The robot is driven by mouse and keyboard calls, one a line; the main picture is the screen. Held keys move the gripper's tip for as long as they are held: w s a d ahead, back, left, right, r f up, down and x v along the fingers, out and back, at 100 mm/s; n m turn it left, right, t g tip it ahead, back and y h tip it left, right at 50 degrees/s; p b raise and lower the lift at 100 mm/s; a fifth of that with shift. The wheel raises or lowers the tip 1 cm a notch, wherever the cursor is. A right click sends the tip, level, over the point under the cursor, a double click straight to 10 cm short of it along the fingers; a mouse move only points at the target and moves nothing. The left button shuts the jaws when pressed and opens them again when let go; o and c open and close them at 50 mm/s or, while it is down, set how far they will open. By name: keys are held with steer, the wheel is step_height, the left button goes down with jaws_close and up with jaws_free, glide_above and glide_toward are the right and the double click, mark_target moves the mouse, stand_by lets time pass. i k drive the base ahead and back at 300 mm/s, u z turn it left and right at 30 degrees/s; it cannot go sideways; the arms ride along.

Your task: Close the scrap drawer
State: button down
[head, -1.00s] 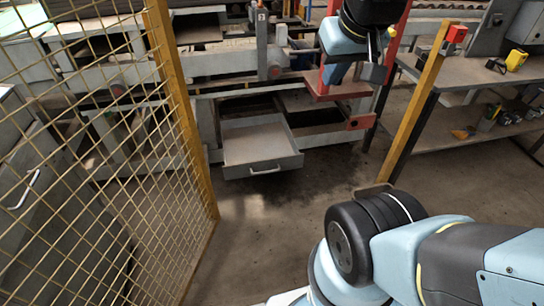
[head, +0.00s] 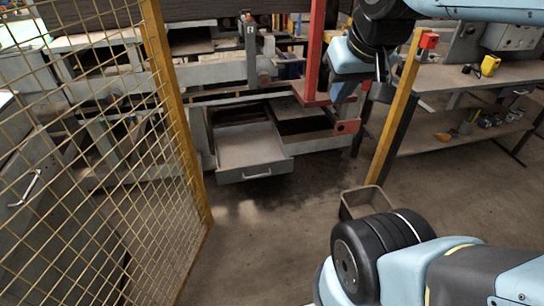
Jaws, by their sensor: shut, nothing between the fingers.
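The scrap drawer (head: 248,150) is a grey metal tray pulled out from the lower part of the machine frame. Its front panel (head: 254,170) faces me and carries a small pale handle (head: 257,175). The inside looks empty. My gripper (head: 381,92) is at the upper right, dark and pointing down, and looks shut with nothing in it. In the picture it is right of and above the drawer, apart from it, near the red bracket.
A yellow mesh fence (head: 100,170) stands at the left. A yellow post (head: 395,110) with a red box stands at the right, with a grey bin (head: 366,199) by its foot. A red bracket (head: 313,60) rises beside the drawer. The floor before the drawer is clear.

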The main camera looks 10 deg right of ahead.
mark_target(245, 152)
steer(key=z, duration=0.05)
steer(key=i, duration=0.9)
steer(key=u, duration=0.1)
